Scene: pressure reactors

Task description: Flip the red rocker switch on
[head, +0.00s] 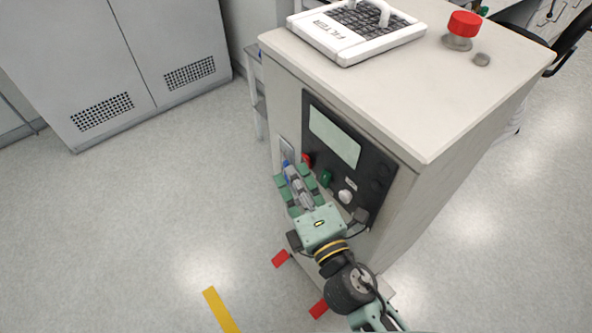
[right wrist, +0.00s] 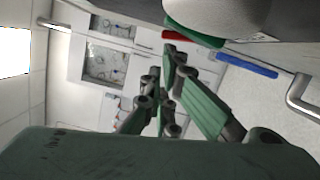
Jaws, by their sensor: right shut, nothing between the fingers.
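The red rocker switch (head: 307,160) is on the dark front panel (head: 378,165) of the cabinet in the head view, below the display's lower left corner. It is small and partly crowded by my gripper, so its on or off position cannot be told. My right gripper (head: 294,180) is shut and empty, with its fingers in front of the panel's lower left part, close to the switch. Whether it touches the switch cannot be told. In the right wrist view, a red piece (right wrist: 190,39) shows beyond the green fingers (right wrist: 168,68). My left gripper is not in view.
A green control (head: 326,178) and a white knob (head: 345,196) sit beside the red switch, under the display (head: 334,136). On the cabinet top (head: 430,95) are a filter-marked tray (head: 345,42) and a red button (head: 464,23).

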